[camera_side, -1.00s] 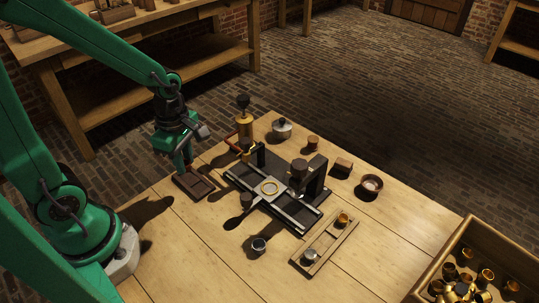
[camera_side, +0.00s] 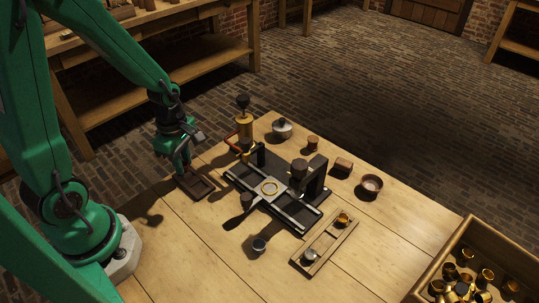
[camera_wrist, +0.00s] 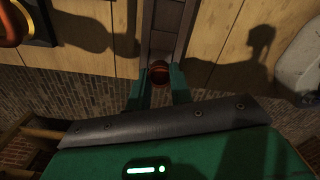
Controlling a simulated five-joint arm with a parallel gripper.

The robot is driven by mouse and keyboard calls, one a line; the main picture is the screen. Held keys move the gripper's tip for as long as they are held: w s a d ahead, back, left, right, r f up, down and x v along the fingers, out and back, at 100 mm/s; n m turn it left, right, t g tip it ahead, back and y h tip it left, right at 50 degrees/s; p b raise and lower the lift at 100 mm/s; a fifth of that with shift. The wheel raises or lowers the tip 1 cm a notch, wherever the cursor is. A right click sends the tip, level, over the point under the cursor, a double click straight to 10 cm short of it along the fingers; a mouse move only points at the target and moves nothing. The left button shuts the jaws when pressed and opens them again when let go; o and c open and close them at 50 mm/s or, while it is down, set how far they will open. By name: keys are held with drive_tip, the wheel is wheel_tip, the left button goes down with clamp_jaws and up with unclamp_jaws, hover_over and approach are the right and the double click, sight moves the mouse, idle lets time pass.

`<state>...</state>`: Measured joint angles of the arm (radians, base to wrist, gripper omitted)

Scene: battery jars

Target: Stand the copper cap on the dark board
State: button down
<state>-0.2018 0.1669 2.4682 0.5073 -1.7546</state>
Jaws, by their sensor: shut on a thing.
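The copper cap (camera_wrist: 159,72) is a small round reddish-brown piece between my green fingers in the wrist view. My gripper (camera_wrist: 160,88) is shut on it, and it also shows in the side view (camera_side: 181,172). The dark board (camera_side: 201,188) is a small dark brown tray-like piece with a raised rim, on the table's left part. My fingertips are at its left end in the side view. The board also shows beyond the cap in the wrist view (camera_wrist: 168,18). I cannot tell whether the cap touches the board.
A brass device (camera_side: 244,122) with a dark knob stands behind. A wooden holder (camera_side: 325,241) with two small cups and a crate of brass pieces (camera_side: 428,283) lie right. The table's front left is clear.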

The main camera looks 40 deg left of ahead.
drive_tip(key=shift+f, duration=1.05)
drive_tip(key=c, duration=1.3)
unclamp_jaws()
drive_tip(key=shift+f, duration=0.15)
drive_tip(key=shift+o, duration=0.2)
drive_tip(key=shift+r, duration=0.2)
wheel_tip(320, 180, up, 12)
